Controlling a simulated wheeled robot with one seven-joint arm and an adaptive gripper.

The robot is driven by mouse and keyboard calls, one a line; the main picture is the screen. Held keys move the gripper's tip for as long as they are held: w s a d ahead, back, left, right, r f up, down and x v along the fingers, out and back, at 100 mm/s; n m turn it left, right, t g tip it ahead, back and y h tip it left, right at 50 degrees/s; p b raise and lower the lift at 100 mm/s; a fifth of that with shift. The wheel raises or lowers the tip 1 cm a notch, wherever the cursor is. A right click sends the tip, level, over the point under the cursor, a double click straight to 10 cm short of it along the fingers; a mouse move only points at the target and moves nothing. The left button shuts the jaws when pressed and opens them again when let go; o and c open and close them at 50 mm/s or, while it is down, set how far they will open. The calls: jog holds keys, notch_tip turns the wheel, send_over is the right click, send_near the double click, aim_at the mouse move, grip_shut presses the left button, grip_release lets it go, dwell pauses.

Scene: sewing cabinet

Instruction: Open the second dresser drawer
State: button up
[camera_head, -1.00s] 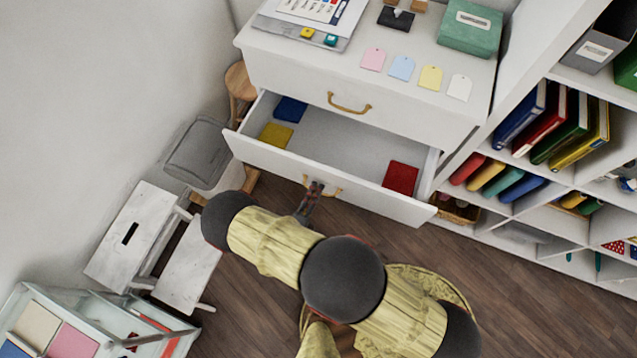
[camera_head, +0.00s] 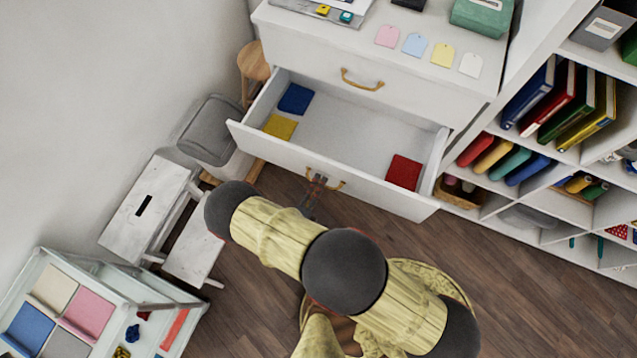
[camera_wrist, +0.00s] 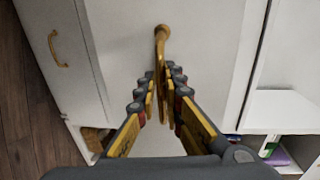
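The white dresser's second drawer (camera_head: 300,160) stands pulled out below the shut top drawer (camera_head: 420,92). Its inside shows a blue square (camera_head: 296,99), a yellow square (camera_head: 280,127) and a red square (camera_head: 404,172). My gripper (camera_head: 318,182) is at the middle of this drawer's front, at its brass handle (camera_head: 338,185). In the wrist view my gripper (camera_wrist: 164,74) has its fingers close together on both sides of the brass handle (camera_wrist: 161,38), shut on it. The exact finger contact is partly hidden.
A white step stool (camera_head: 148,205), a grey-lidded bin (camera_head: 208,130) and a wooden stool (camera_head: 253,62) stand to the left. A cart with coloured trays (camera_head: 85,310) is at lower left. Shelves with binders (camera_head: 555,95) stand to the right. Bare wooden floor (camera_head: 530,290) lies in front.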

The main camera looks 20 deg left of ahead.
jog(key=o, duration=0.4)
jog(key=shift+r, duration=0.15)
